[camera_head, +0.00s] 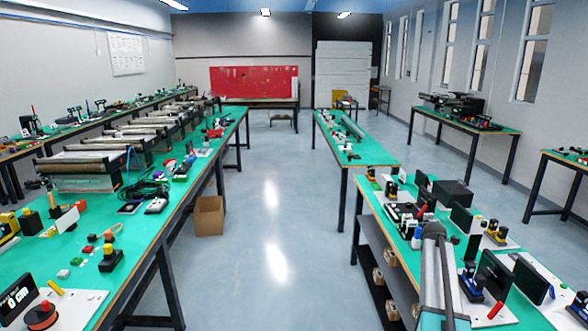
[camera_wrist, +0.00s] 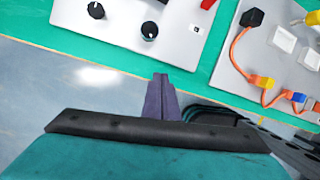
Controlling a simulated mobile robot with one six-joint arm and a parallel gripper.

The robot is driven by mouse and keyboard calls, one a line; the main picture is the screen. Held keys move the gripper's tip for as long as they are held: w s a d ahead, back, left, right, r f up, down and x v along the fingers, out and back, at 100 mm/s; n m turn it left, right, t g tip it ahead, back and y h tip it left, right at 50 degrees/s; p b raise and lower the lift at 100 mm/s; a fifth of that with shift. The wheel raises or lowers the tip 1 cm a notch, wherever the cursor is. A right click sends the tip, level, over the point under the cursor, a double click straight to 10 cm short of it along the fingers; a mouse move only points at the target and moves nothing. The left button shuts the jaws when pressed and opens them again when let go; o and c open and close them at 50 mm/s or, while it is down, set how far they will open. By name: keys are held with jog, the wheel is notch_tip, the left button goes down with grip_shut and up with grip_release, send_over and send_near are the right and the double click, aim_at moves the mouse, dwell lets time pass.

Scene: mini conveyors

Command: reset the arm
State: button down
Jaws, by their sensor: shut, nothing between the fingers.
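My gripper (camera_wrist: 160,78) shows in the wrist view as dark purple fingers pressed together, with nothing between them. The fingertips point at the edge of a green table top (camera_wrist: 45,36), just short of a white panel with black knobs (camera_wrist: 150,20). I cannot tell their height above the table. In the head view, a grey and teal link of my arm rises over the right table, and the fingers cannot be made out there.
A second panel (camera_wrist: 283,45) carries an orange cable with yellow and blue plugs. Long green-topped tables stand at left (camera_head: 30,280) and right (camera_head: 385,200), crowded with small devices. A cardboard box (camera_head: 208,215) sits on the floor. The aisle (camera_head: 285,200) between the tables is clear.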

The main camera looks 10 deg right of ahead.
jog(key=s+a+f+n+g+y+b, duration=0.1)
jog(key=s+a+f, duration=0.1)
jog(key=a+f, duration=0.95)
jog(key=s+a+f+n+g+b, duration=0.1)
jog(key=s+a+f, duration=0.2)
jog(key=a+f, duration=0.9)
jog(key=s+a+f+m+g, duration=0.1)
jog(key=s+a+f, duration=0.4)
jog(key=s+a, duration=0.15)
jog(key=s+a+f+m, duration=0.1)
jog(key=s+a+f, duration=0.45)
jog(key=a, duration=0.25)
jog(key=s+a+f+m+y+b, duration=0.1)
jog(key=s+a+f+m, duration=0.1)
jog(key=s+a+m, duration=0.3)
jog(key=s+a+f+m+g+y, duration=0.1)
jog(key=s+a+f+m, duration=0.2)
jog(key=s+m, duration=1)
jog(key=s+a, duration=0.2)
jog(key=a, duration=0.1)
jog(key=shift+g+b, duration=0.3)
jog(key=shift+b, duration=0.1)
jog(key=shift+a+f, duration=0.1)
jog(key=shift+s, duration=0.15)
